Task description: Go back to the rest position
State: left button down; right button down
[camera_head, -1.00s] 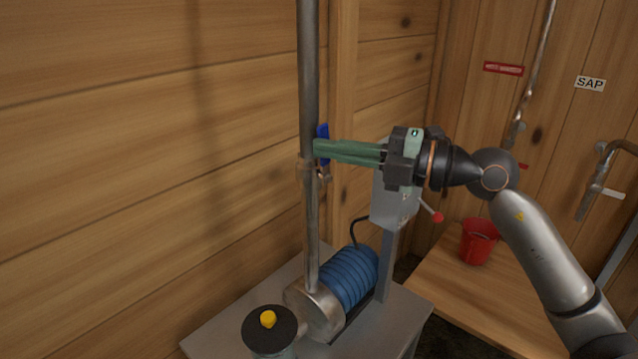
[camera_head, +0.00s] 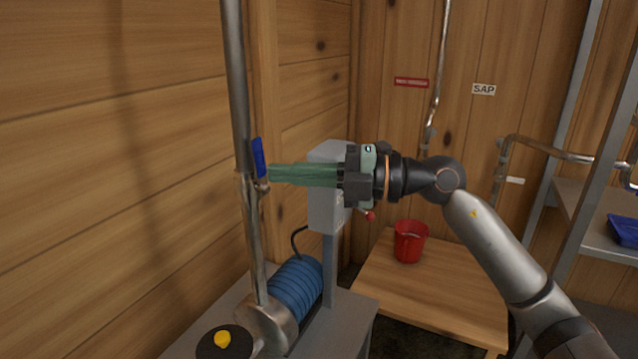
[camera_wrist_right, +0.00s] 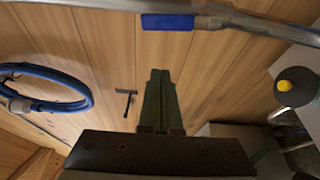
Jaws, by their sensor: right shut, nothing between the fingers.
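My right gripper (camera_head: 272,173) is shut and empty, with its green fingers together and pointing left. In the head view its tips are close to the blue valve handle (camera_head: 259,157) on the upright metal pipe (camera_head: 237,95). In the right wrist view the shut fingers (camera_wrist_right: 160,78) end short of the blue handle (camera_wrist_right: 167,21) and the pipe (camera_wrist_right: 270,27), with a gap between. My left gripper is not in view.
A grey box on a post (camera_head: 328,215) stands behind my gripper. A pump with a blue ribbed body (camera_head: 297,287) and a yellow knob (camera_head: 222,339) are below. A red bucket (camera_head: 410,242) sits on a wooden table (camera_head: 440,300). Metal shelving (camera_head: 600,240) is at right.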

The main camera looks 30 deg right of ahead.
jog(key=shift+b+v, duration=0.6)
jog(key=shift+v, duration=1.8)
notch_tip(320, 180, down, 29)
jog(key=m+t+h+p, duration=0.4)
jog(key=m+t+h, duration=0.4)
jog(key=m, duration=1.4)
jog(key=s+a+f+m+g+h, duration=0.2)
jog(key=s+a+f+g, duration=0.2)
jog(key=s+f, duration=0.5)
jog(key=s+a+f+m+g+h+p, duration=0.1)
jog(key=s+a+f+m+g, duration=0.2)
jog(key=s+f, duration=0.6)
notch_tip(320, 180, down, 3)
jog(key=g, duration=0.2)
jog(key=shift+a+g+h+p, duration=0.3)
jog(key=shift+a+g+h, duration=0.1)
jog(key=shift+f, duration=0.1)
